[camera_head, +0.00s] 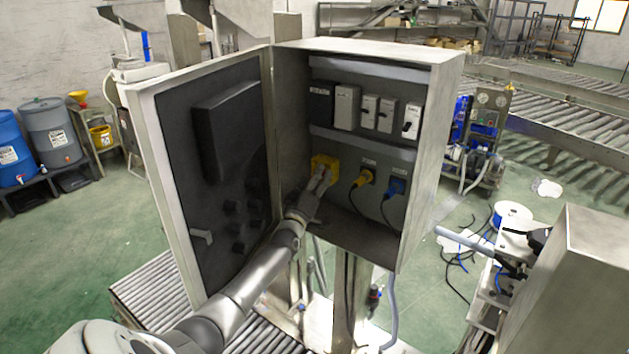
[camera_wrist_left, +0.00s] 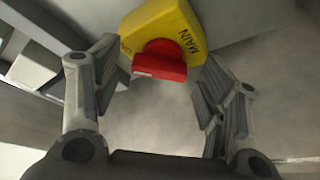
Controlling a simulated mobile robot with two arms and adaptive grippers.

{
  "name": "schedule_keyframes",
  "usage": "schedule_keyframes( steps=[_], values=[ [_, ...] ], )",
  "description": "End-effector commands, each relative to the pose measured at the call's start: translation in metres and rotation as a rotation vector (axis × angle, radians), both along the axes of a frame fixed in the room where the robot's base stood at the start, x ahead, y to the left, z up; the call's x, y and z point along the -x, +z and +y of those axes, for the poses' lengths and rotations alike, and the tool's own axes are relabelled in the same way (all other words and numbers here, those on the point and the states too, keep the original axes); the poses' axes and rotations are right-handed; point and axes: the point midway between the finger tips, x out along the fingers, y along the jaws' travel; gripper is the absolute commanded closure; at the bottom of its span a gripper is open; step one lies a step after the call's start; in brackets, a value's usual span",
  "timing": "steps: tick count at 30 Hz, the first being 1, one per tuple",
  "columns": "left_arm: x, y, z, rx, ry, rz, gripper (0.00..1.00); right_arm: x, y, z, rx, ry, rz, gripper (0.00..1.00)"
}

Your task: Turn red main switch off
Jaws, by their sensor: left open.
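The main switch is a red rotary handle (camera_wrist_left: 160,60) on a yellow housing (camera_wrist_left: 163,24) marked "MAIN". In the head view the yellow housing (camera_head: 325,168) sits at the lower left inside the open cabinet (camera_head: 437,150), and the red handle is hidden there. My left gripper (camera_head: 322,182) reaches into the cabinet in front of the switch. In the left wrist view the left gripper's fingers (camera_wrist_left: 157,95) are spread apart, with the red handle between and beyond their tips. I cannot tell whether either finger touches it. My right gripper is not in view.
The cabinet door (camera_head: 160,170) stands open on the left. Several breakers (camera_head: 378,113) line the upper row. A roller conveyor (camera_head: 155,290) runs below.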

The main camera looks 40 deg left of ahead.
Motion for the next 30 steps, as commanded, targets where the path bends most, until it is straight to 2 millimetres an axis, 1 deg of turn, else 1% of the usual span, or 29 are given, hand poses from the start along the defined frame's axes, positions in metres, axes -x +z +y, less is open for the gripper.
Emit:
schedule_keyframes(
  steps=[1, 2, 12, 17, 22, 26, 30],
  values=[
    [0.0, 0.0, 0.0, 0.0, 0.0, 0.0, 0.33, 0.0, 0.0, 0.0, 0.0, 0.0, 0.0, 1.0],
    [0.0, 0.0, 0.0, 0.0, 0.0, 0.0, 0.36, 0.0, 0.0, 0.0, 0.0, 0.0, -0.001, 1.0],
    [0.0, 0.0, 0.0, 0.0, 0.0, 0.0, 0.79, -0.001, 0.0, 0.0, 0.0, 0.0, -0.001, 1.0],
    [0.0, 0.0, 0.0, 0.008, 0.0, -0.001, 0.79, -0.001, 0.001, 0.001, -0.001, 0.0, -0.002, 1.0],
    [0.0, 0.002, -0.001, 0.053, 0.0, -0.006, 0.79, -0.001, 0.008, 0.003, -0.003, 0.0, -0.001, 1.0],
    [0.0, 0.003, -0.002, 0.123, -0.001, -0.013, 0.79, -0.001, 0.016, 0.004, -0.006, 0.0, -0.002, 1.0],
    [0.0, 0.005, -0.002, 0.232, 0.0, -0.026, 0.79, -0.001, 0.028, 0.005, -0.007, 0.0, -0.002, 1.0]
  ],
)
